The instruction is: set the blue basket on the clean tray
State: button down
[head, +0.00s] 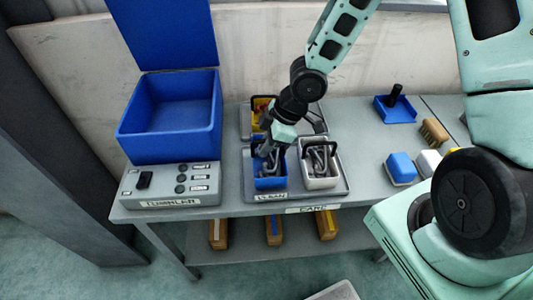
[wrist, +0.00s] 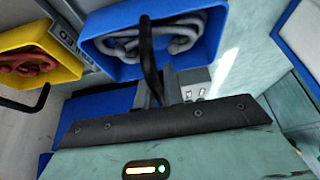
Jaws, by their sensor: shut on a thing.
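In the wrist view the handle (wrist: 147,50) runs from the blue basket (wrist: 186,60) to my gripper (wrist: 160,90). The basket looks about upright in the head view. My gripper hides part of its rim and contents.
A white basket (head: 320,182) of grey parts stands close on the right, on the same tray. A yellow basket (head: 259,103) is on a tray behind. The open blue tumbler bin (head: 165,148) stands left. Brushes and blocks (head: 400,168) lie right.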

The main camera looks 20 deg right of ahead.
jog(key=shift+f, duration=0.95)
jog(key=shift+f, duration=0.1)
jog(key=c, duration=1.5)
grip_release()
